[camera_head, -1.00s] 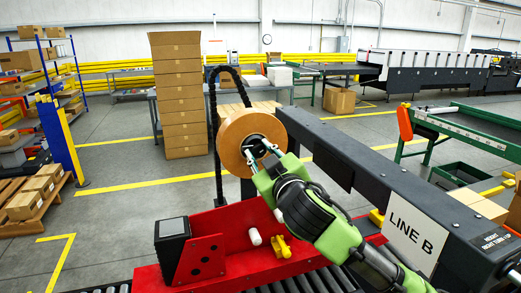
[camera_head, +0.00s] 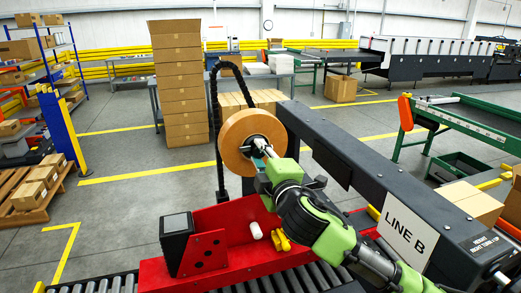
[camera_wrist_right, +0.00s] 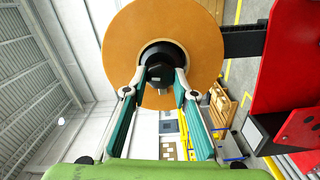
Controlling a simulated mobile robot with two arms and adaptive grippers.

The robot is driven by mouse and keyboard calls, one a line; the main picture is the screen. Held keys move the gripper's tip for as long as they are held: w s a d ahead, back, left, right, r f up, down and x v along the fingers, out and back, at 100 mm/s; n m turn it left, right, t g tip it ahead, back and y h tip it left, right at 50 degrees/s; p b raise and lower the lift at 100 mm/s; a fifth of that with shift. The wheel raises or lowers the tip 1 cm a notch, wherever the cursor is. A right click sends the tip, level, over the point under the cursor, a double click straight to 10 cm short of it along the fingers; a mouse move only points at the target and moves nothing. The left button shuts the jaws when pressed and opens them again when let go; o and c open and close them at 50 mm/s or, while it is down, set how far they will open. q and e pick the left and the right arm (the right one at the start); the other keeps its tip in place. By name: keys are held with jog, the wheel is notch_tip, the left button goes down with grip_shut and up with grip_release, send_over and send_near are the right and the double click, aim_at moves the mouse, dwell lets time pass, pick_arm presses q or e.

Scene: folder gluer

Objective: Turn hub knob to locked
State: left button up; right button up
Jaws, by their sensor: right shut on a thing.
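The hub knob (camera_wrist_right: 158,73) is a dark knob at the centre of a tan roll (camera_wrist_right: 118,40), inside a black hub ring. In the head view the roll (camera_head: 236,142) stands upright at the end of a dark beam, and its hub is partly hidden by my fingers. My right gripper (camera_wrist_right: 160,82) is shut on the knob, with one finger on each side of it. In the head view my right gripper (camera_head: 265,150) reaches the hub from the front right. I cannot read any lock marking. My left gripper is not in view.
The dark beam (camera_head: 350,170) with a LINE B sign (camera_head: 409,230) runs along the right of my arm. A red bracket (camera_head: 215,262) with a black box (camera_head: 177,237) and yellow part (camera_head: 281,241) lies below. Stacked cartons (camera_head: 182,90) stand behind left.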

jog(key=shift+n+p, duration=0.4)
jog(key=shift+n, duration=0.6)
jog(key=shift+f, duration=0.1)
jog(key=o, duration=1.1)
jog(key=shift+s, duration=0.15)
jog(key=v, duration=1.1)
jog(key=shift+s+d, duration=0.2)
jog(key=shift+s, duration=0.15)
